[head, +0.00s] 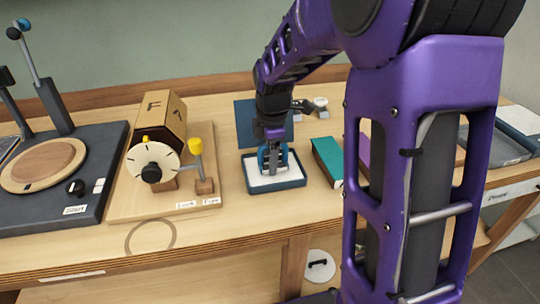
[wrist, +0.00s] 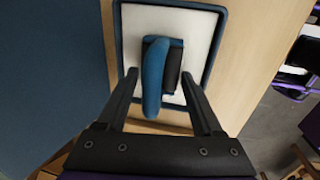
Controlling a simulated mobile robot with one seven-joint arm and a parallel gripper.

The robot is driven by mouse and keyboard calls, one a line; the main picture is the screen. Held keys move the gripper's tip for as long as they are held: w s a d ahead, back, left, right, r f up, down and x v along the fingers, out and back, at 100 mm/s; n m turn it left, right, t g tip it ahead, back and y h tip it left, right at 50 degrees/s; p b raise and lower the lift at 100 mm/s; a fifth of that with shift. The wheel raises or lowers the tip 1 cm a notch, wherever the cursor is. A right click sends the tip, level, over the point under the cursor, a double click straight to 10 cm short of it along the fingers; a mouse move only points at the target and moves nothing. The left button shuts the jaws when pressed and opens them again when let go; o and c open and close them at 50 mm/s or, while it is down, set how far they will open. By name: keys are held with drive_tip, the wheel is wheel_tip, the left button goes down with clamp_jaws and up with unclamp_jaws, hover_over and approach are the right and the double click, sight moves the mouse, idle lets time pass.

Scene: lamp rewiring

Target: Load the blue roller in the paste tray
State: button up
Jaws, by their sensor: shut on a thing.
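The paste tray (head: 277,188) is a shallow dark-blue tray with a white inside, lying on the wooden bench in the middle of the head view. It also shows in the wrist view (wrist: 205,50), below my fingers. The blue roller (wrist: 153,85) has a blue handle and a dark roller part beside it, and lies between my fingers over the white inside. In the head view the roller is mostly hidden by my gripper (head: 273,168). My gripper (wrist: 159,78) points down and is shut on the roller. I cannot tell whether the roller touches the white surface.
A dark-blue panel (head: 246,116) is behind the tray. A teal box (head: 327,160) is close on its right. A board with a wooden housing, dial (head: 153,158) and yellow-topped lever (head: 195,146) is on its left. A dark turntable device (head: 45,165) stands farther left.

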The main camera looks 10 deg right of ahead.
idle(0.3)
wheel_tip(320, 180, up, 7)
drive_tip(key=p, duration=0.6)
drive_tip(key=shift+f, duration=0.1)
idle(0.7)
